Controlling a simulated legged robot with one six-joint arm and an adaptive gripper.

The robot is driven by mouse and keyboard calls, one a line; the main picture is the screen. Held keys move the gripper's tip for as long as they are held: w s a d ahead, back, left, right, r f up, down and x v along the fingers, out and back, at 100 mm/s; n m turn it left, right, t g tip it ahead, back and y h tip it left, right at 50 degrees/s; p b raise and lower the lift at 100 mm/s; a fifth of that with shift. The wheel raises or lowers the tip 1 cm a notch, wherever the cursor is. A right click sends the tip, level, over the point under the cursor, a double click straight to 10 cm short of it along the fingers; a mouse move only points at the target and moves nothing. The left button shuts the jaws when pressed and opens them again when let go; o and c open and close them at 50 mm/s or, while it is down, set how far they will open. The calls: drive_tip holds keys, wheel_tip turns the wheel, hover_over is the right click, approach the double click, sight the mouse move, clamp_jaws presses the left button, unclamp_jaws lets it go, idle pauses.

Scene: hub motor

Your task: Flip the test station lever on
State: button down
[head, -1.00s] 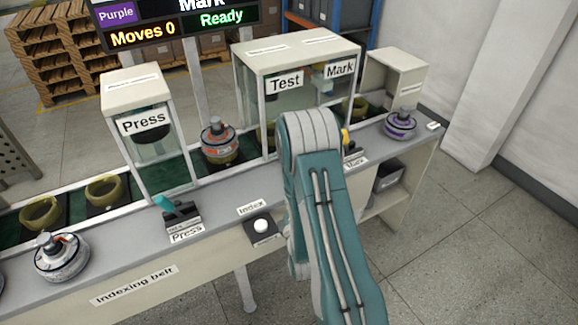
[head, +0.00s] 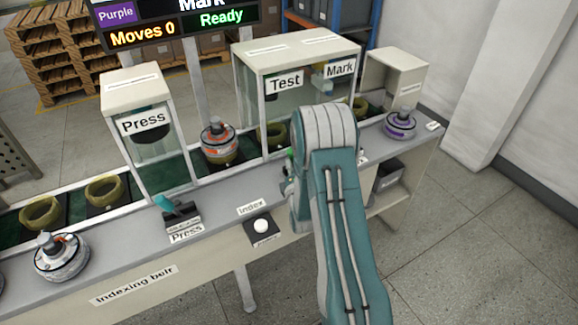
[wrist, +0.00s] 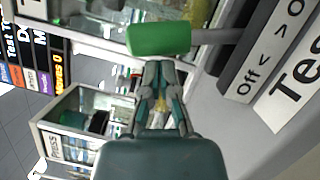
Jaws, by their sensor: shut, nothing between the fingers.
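The test station (head: 283,84) is a glass-walled cabinet section on the indexing belt, in the head view. Its lever has a green handle (wrist: 160,39), which fills the upper middle of the wrist view. A bit of green handle also shows beside my arm in the head view (head: 289,160). The lever's grey shaft joins a dark plate (wrist: 262,50) marked "Off" and a partly cut-off "O". I cannot tell which side the lever leans to. My gripper (wrist: 158,68) is shut and empty, its tips close to the handle; contact is unclear. The head view hides my gripper behind my arm.
The press lever (head: 174,208) with a teal handle and the white index button (head: 261,226) stand left of my arm on the front ledge. The screen (head: 180,20) reads "Moves 0" and "Ready".

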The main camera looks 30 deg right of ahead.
drive_tip(key=shift+d+r+m+g, duration=0.3)
drive_tip(key=shift+d+m, duration=0.05)
drive_tip(key=shift+m, duration=0.35)
drive_tip(key=shift+d+r+m, duration=0.2)
drive_tip(key=shift+d+m, duration=0.05)
drive_tip(key=shift+m, duration=0.15)
drive_tip(key=shift+d+r+m+g, duration=0.35)
drive_tip(key=shift+d+m, duration=0.35)
drive_tip(key=shift+m, duration=0.3)
drive_tip(key=d+m, duration=0.2)
drive_tip(key=shift+r+m+g, duration=0.2)
drive_tip(key=shift+m+g, duration=0.1)
drive_tip(key=shift+g, duration=0.05)
drive_tip(key=shift+d+y, duration=0.3)
drive_tip(key=shift+d, duration=0.2)
drive_tip(key=shift+w+d, duration=0.1)
